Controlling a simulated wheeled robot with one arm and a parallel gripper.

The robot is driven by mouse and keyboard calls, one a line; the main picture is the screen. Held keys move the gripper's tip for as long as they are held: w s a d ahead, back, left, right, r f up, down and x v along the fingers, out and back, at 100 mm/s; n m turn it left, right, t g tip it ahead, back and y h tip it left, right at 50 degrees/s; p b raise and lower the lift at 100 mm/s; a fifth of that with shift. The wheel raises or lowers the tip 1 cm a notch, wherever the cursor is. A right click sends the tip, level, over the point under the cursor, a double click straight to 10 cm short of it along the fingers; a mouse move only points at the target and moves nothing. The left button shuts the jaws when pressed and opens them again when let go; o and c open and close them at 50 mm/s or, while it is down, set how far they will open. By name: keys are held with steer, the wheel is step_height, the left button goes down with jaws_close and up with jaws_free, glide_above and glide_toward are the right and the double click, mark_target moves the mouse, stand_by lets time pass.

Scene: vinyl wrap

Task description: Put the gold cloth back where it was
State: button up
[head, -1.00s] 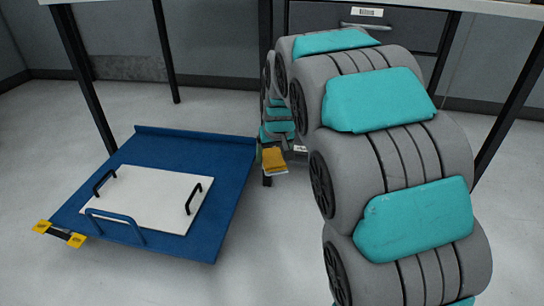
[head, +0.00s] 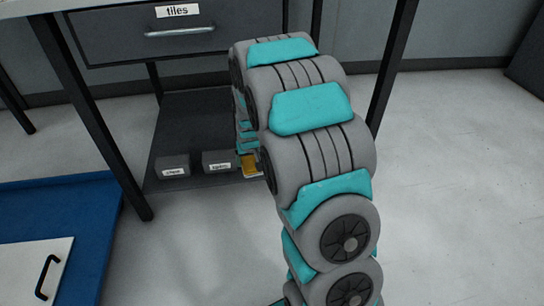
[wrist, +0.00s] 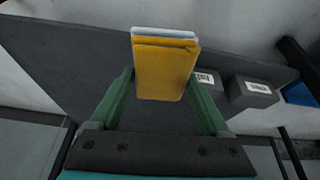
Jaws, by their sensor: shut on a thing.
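The gold cloth (wrist: 164,75) is a folded yellow-gold pad with a pale layer along its far edge. It sits between the two green fingers of my gripper (wrist: 161,84) in the wrist view. My gripper is shut on it. In the head view the cloth (head: 249,166) shows small at the end of my arm, in front of the dark lower shelf (head: 195,125) near its right front part. My arm hides most of the gripper there. In the wrist view the dark shelf (wrist: 60,75) lies behind the cloth.
Two small grey labelled boxes, one left (head: 172,167) and one right (head: 217,161), stand at the shelf's front. A drawer labelled "tiles" (head: 180,35) is above. Dark table legs (head: 95,125) flank the shelf. A blue board (head: 80,235) with a white handled panel (head: 35,270) lies left.

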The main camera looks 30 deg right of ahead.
steer(key=s+d+f+m+p, duration=0.15)
steer(key=s+d+f, duration=0.25)
steer(key=f, duration=0.4)
steer(key=w+d, duration=0.2)
steer(key=w, duration=0.2)
steer(key=w+d+f, duration=0.1)
steer(key=w+d, duration=0.1)
steer(key=w, duration=0.3)
steer(key=w+d, duration=0.3)
steer(key=w, duration=0.2)
steer(key=shift+w+f+b, duration=0.15)
steer(key=shift+f+b, duration=0.05)
steer(key=shift+b, duration=0.1)
steer(key=shift+d+f, duration=0.1)
steer(key=shift+f, duration=1.65)
steer(key=o, duration=1.2)
steer(key=shift+f, duration=0.1)
steer(key=shift+c, duration=0.2)
